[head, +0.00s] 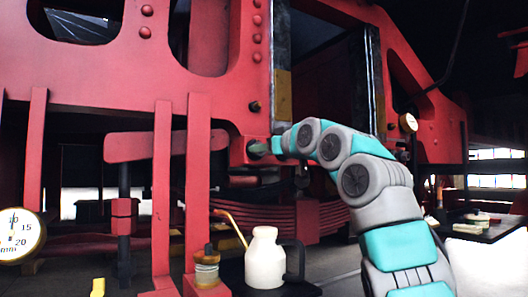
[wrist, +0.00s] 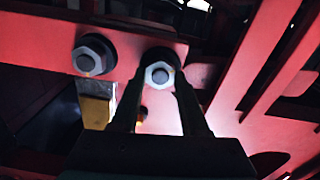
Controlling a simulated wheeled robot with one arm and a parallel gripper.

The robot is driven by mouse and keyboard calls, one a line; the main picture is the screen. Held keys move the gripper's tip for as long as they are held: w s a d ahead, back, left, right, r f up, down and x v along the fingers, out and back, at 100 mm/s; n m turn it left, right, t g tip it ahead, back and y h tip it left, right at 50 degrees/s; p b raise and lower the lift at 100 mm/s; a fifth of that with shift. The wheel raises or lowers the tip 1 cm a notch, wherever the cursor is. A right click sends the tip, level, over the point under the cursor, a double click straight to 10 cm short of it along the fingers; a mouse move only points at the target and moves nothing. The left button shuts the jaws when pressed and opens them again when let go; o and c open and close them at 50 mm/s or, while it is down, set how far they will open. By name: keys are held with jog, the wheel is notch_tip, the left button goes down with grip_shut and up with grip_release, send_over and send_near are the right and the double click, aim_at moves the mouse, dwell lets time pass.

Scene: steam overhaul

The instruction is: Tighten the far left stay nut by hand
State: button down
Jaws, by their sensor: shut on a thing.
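My gripper (head: 258,147) reaches in from the right in the head view to the red frame beside the horn gap. In the wrist view its two dark fingers (wrist: 160,84) stand one on each side of a bright hex stay nut (wrist: 158,75) and are shut on it. The nut sits on a stud end against the red stay (wrist: 125,38). A second hex nut (wrist: 90,58) with a dark washer sits free to its left in the wrist view. In the head view the gripped nut is hidden by the gripper.
A white jug (head: 265,262) and a small jar (head: 207,270) stand below the arm. A red upright bar (head: 162,190) stands left of the gripper. A pressure gauge (head: 18,236) is at the left edge, and a small dial (head: 408,123) is right of the arm.

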jog(key=m+p, duration=0.1)
jog(key=m, duration=1.1)
jog(key=m+p, duration=0.1)
jog(key=m, duration=1.2)
jog(key=shift+w+f+p, duration=0.1)
jog(key=shift+f+p, duration=0.1)
jog(key=shift+p, duration=0.1)
dwell(0.5)
jog(key=shift+c, duration=2)
grip_release()
jog(key=shift+d, duration=0.1)
jog(key=shift+r, duration=0.1)
